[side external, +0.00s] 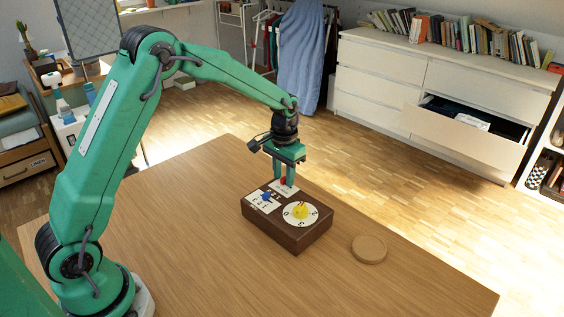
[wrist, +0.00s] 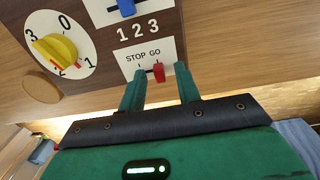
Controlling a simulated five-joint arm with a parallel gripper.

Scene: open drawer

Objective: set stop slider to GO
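The brown control box (side external: 285,238) sits on the wooden table. Its red stop slider knob (wrist: 158,72) is on a white STOP GO plate (wrist: 138,68), below the word GO and toward that side of its short slot. My gripper (wrist: 160,72) is open, with a finger on each side of the red knob and a gap to both. In the side view, my gripper (side external: 283,182) points down at the box's far edge, by the red knob (side external: 284,182). Whether the fingertips touch the plate is hard to tell.
The box also has a blue slider (side external: 266,196) on a 1 2 3 plate and a yellow dial (side external: 300,212). A round wooden disc (side external: 369,249) lies right of the box. The table around is clear. A white dresser (side external: 400,90) with an open drawer stands behind.

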